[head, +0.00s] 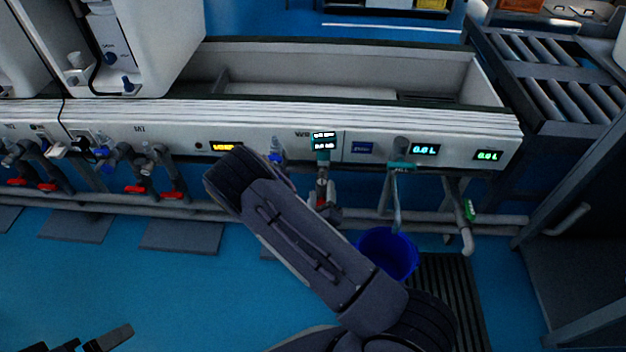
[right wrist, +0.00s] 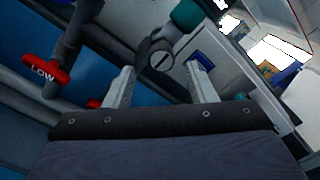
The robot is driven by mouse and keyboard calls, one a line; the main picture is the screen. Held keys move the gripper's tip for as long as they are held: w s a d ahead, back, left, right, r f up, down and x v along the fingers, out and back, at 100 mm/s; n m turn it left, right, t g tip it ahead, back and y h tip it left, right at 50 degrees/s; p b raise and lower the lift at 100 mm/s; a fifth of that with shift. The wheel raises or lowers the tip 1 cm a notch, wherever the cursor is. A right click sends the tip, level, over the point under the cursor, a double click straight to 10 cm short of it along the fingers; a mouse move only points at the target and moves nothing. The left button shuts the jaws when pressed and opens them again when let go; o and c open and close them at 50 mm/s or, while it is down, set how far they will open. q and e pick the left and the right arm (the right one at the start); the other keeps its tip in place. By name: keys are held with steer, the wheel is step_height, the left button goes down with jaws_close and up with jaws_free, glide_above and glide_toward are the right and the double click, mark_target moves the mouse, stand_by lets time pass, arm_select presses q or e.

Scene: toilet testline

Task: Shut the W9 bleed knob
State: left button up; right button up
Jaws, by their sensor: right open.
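The W9 station (head: 303,134) is on the white bench front, with a small lit gauge (head: 323,140) above a metal fitting (head: 322,172). In the right wrist view a grey round knob with a slot across its face (right wrist: 160,61) is on a pipe fitting below a teal part (right wrist: 187,15). My right gripper (right wrist: 160,70) is open, its two pale fingers on either side of this knob; contact cannot be told. In the head view my right forearm hides that gripper. Dark parts of my left gripper (head: 95,341) show at the lower left edge.
A red LOW handle (right wrist: 46,72) is left of the right gripper's fingers. A blue bucket (head: 388,252) stands on the floor under the bench. Pipes (head: 150,203) run along the bench's underside.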

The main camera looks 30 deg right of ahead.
mark_target(323, 182)
steer(key=b+x, duration=0.1)
steer(key=x, duration=0.6)
steer(key=shift+w+d+b, duration=0.1)
steer(key=shift+d+b, duration=0.1)
steer(key=shift+b, duration=0.1)
steer(key=c, duration=1)
